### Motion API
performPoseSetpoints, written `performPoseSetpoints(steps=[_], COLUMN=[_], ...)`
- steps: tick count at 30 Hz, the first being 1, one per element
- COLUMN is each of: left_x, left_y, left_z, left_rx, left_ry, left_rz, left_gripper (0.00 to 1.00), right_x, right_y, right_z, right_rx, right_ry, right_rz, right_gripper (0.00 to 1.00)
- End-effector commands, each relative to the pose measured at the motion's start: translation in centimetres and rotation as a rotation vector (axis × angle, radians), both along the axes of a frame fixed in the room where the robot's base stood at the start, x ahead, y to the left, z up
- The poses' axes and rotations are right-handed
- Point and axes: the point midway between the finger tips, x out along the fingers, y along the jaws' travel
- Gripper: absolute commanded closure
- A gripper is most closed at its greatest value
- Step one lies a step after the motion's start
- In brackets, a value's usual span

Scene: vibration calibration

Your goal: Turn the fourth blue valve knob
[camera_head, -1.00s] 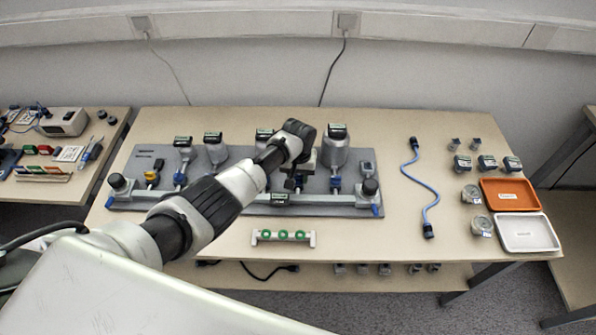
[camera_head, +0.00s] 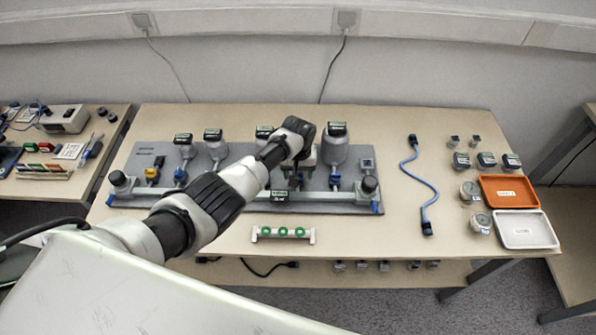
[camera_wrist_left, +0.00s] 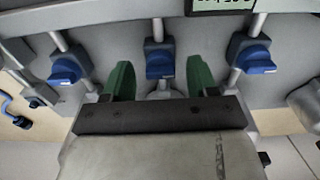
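A grey panel (camera_head: 232,153) on the table carries a pipe rail, canisters and blue valve knobs. Blue knobs show at the left (camera_head: 181,175) and right (camera_head: 335,181) of my left gripper (camera_head: 303,172), which is over the panel's right half and partly hidden by its own wrist. In the left wrist view, the green fingers of this gripper (camera_wrist_left: 160,78) are apart. A blue knob (camera_wrist_left: 160,62) appears between them, with a gap on each side. Other blue knobs show to the left (camera_wrist_left: 70,66) and right (camera_wrist_left: 252,58). My right gripper is not in view.
A green-ringed rack (camera_head: 283,233) lies in front of the panel. A blue cable (camera_head: 424,185), orange tray (camera_head: 510,192), white tray (camera_head: 526,230) and several small gauges are to the right. Large canisters (camera_head: 335,150) stand behind the rail.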

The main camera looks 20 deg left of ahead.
Motion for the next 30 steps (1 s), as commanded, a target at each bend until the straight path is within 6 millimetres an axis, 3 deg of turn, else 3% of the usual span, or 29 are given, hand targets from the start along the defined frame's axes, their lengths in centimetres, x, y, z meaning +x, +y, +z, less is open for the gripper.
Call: performPoseSetpoints(steps=[10,22,30], left_x=[0.0,0.0,0.0], left_y=[0.0,0.0,0.0], left_z=[0.8,8.2,10.7], left_rx=[0.0,-0.001,0.001], left_ry=[0.001,-0.001,0.001], left_rz=[-0.001,-0.001,-0.001], left_gripper=[0.42,0.42,0.42], right_x=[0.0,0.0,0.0], right_y=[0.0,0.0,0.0], right_z=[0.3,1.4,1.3], right_rx=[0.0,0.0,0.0], right_ry=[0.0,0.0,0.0], right_rz=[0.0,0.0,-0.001], right_gripper=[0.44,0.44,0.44])
